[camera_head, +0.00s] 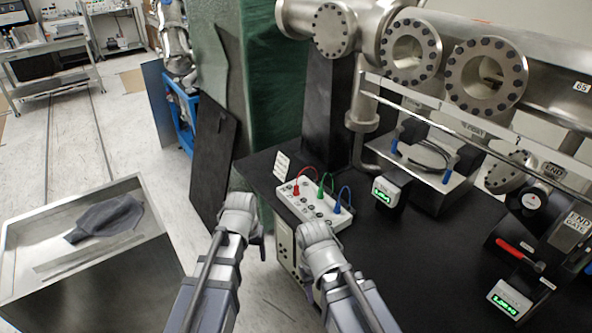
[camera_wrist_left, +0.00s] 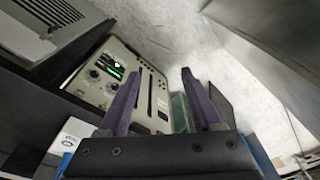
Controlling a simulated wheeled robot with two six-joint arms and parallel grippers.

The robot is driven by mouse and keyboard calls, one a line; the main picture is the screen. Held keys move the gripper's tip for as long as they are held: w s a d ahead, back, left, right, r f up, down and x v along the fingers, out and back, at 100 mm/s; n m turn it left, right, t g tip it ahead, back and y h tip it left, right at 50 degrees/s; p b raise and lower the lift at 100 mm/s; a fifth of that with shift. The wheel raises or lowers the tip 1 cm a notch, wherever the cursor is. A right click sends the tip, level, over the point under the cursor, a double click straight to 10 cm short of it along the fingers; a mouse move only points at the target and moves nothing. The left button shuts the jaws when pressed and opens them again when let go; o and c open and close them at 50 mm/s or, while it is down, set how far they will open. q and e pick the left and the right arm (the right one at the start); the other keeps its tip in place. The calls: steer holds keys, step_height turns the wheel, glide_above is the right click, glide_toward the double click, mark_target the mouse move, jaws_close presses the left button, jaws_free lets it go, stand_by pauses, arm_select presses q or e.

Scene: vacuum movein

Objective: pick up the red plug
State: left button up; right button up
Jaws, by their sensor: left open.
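The red plug (camera_head: 296,190) stands upright in a white socket panel (camera_head: 325,218) on the black bench, with a red cable arching from it. A green plug (camera_head: 320,194) and a blue plug (camera_head: 337,208) are in the same panel, to its right. My left gripper (camera_head: 254,236) is left of and nearer than the panel, off the bench edge. In the left wrist view its two fingers (camera_wrist_left: 162,74) are apart with nothing between them; the red plug does not show there. My right gripper (camera_head: 318,240) is just in front of the panel; its fingers are hidden.
A beige instrument with a green display (camera_wrist_left: 113,73) is beside my left fingers in the wrist view. A small readout box (camera_head: 387,192) stands right of the panel. Steel flanged pipes (camera_head: 412,50) rise behind. A metal cart with a dark cloth (camera_head: 108,216) is at left.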

arm_select(q)
steer(key=w+d+r+t+p, duration=0.1)
steer(key=w+d+r+p, duration=0.15)
steer(key=w, duration=0.35)
steer(key=w+d+r+p, duration=0.1)
steer(key=w+r, duration=0.3)
steer(key=w, duration=0.1)
steer(key=t+p, duration=0.1)
steer(key=t, duration=0.1)
glide_toward(296, 186)
steer(key=x, duration=0.2)
arm_select(e)
step_height(296, 186, up, 7)
arm_select(q)
steer(key=shift+m+h, duration=0.3)
steer(key=shift+m, duration=0.1)
steer(key=b+x, duration=0.3)
steer(key=x, duration=0.1)
steer(key=b+x, duration=0.4)
steer(key=shift+a+f, duration=0.15)
steer(key=shift+f, duration=0.1)
arm_select(e)
step_height(296, 186, down, 7)
steer(key=shift+f, duration=0.2)
arm_select(q)
steer(key=shift+r, duration=0.15)
steer(key=shift+c, duration=0.4)
jaws_close()
